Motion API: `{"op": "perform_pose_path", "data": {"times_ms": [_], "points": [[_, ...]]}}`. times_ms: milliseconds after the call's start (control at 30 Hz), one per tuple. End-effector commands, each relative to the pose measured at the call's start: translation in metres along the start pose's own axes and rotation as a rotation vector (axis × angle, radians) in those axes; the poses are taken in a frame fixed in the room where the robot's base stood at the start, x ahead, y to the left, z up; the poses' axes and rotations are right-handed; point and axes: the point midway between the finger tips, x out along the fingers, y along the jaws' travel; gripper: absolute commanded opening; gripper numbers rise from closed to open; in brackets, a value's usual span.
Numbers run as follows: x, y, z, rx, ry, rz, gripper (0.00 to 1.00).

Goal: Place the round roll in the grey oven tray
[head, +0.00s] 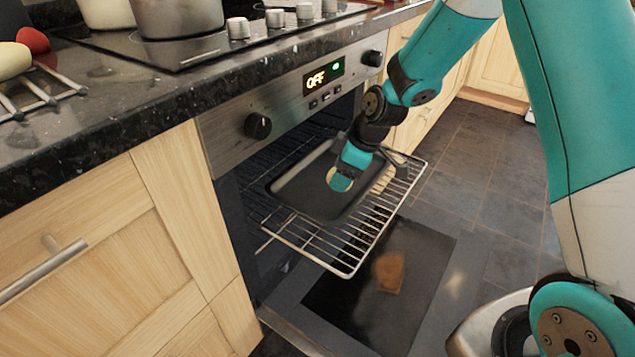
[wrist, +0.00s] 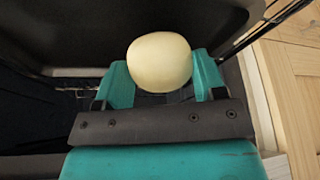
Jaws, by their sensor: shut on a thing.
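The round roll (wrist: 159,62) is pale and smooth, held between the two teal fingers of my gripper (wrist: 162,82) in the wrist view. In the head view the roll (head: 340,182) shows below my gripper (head: 345,175), in front of the right part of the grey oven tray (head: 298,190). My gripper is shut on the roll and points down over the tray. The tray's dark surface (wrist: 75,28) also fills the top of the wrist view. I cannot tell whether the roll touches the tray. The arm hides part of the tray's back right.
The tray sits on a wire rack (head: 318,255) pulled out of the oven. The oven door (head: 345,290) hangs open below, with a brown patch showing on it. The granite worktop (head: 110,110) carries pots and a hob at the upper left. Tiled floor lies to the right.

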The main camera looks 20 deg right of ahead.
Motion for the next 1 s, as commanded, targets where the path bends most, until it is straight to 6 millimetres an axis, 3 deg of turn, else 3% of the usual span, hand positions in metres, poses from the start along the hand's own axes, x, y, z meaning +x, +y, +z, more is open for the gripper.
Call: {"op": "perform_pose_path", "data": {"times_ms": [100,300,433,633,1000], "points": [[0.013,-0.001,-0.029,-0.006,0.002,0.000,0.41],[0.023,0.000,-0.053,-0.001,0.000,0.000,0.41],[0.030,0.000,-0.053,0.002,-0.001,-0.001,0.41],[0.055,0.000,-0.041,0.002,-0.002,-0.001,0.41],[0.059,0.000,-0.039,0.002,-0.001,0.000,0.41]]}}
